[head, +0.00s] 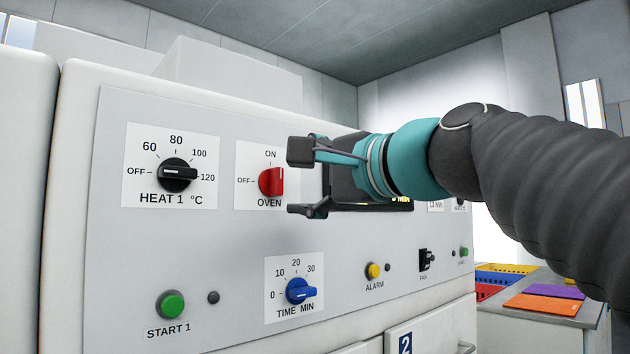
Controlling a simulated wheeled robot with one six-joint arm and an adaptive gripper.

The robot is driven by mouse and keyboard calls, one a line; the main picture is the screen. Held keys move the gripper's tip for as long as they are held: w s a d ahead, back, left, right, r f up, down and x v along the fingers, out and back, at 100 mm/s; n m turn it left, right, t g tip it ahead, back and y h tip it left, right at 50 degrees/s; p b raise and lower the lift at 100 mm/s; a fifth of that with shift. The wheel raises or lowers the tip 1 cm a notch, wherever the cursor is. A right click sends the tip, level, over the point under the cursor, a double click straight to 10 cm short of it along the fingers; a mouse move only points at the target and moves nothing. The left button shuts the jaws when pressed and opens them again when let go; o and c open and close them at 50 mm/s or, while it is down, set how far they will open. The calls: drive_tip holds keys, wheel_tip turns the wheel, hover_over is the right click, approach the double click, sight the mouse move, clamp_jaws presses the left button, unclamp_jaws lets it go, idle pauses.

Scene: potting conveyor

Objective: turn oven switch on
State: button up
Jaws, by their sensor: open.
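The oven switch (271,182) is a red rotary knob on a white label, with ON printed above it and OFF to its left. I cannot clearly tell which mark it points to. My gripper (302,180) is teal and black, just right of the knob in the head view. It is open and empty, one finger above the knob's height and one below. It appears apart from the knob, though the exact depth gap is hard to judge. My gripper and arm hide the panel area to the right of the oven label.
The panel (230,245) also has a black heat knob (176,174), a blue time knob (300,291), a green start button (171,305) and a yellow alarm button (374,271). Coloured trays (543,304) lie on a table at right.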

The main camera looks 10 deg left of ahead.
drive_tip(key=v, duration=0.7)
drive_tip(key=shift+s+d, duration=0.2)
idle(0.4)
drive_tip(key=w+d+f+n+g+h, duration=0.1)
drive_tip(key=w+d+f+n+h, duration=0.2)
drive_tip(key=f, duration=0.9)
drive_tip(key=w+d+f+n+g+h, duration=0.1)
drive_tip(key=d+f+n+h, duration=0.2)
drive_tip(key=f, duration=0.8)
drive_tip(key=s+d+f+g+h, duration=0.1)
drive_tip(key=s+d+f, duration=0.3)
drive_tip(key=f, duration=0.5)
drive_tip(key=s+d+f+n+g+h, duration=0.1)
drive_tip(key=s+d+f+h, duration=0.3)
drive_tip(key=f, duration=0.6)
drive_tip(key=s+d+f+n+g+h, duration=0.1)
drive_tip(key=s+d+f, duration=0.3)
drive_tip(key=f, duration=0.5)
drive_tip(key=shift+d+g+h, duration=0.3)
drive_tip(key=shift+g+h, duration=0.2)
drive_tip(key=shift+h, duration=0.4)
drive_tip(key=shift+w+f, duration=0.1)
drive_tip(key=shift+f, duration=0.05)
